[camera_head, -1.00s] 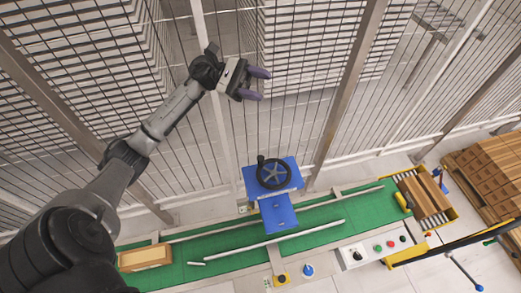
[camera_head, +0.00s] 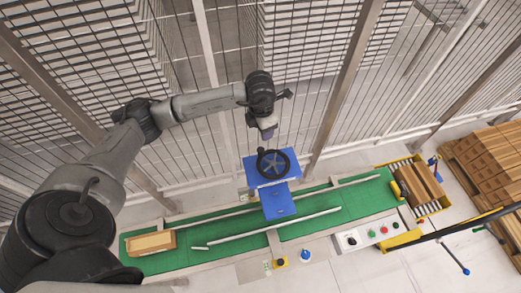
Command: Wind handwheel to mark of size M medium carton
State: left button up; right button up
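The black handwheel (camera_head: 273,163) with grey spokes and a knob at its upper left sits on a blue stand (camera_head: 278,203) over the green conveyor. My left gripper (camera_head: 268,133) hangs just above the far rim of the handwheel, pointing down. Its fingers are mostly hidden, so I cannot tell whether it is open or touches the wheel. A carton (camera_head: 151,243) lies on the left end of the conveyor. I cannot make out any size marks. My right gripper is not in view.
The green conveyor (camera_head: 330,208) has guide rails along it. A control panel (camera_head: 368,235) with coloured buttons stands at its near side. Brown cartons (camera_head: 420,184) lie at the right end, and stacked cartons (camera_head: 490,160) stand beyond. A mesh fence (camera_head: 225,100) runs behind.

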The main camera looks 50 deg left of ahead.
aim_at(260, 150)
pick_arm(q)
jog(key=f+n+p, duration=0.1)
jog(key=f+n, duration=0.1)
jog(key=f, duration=0.2)
jog(key=f+n+p, duration=0.1)
jog(key=f+n, duration=0.1)
jog(key=f, duration=0.3)
jog(key=f+n+p, duration=0.1)
jog(key=f+n, duration=0.1)
jog(key=f, duration=0.2)
jog(key=shift+s+a+f, duration=0.25)
jog(key=shift+f, duration=0.15)
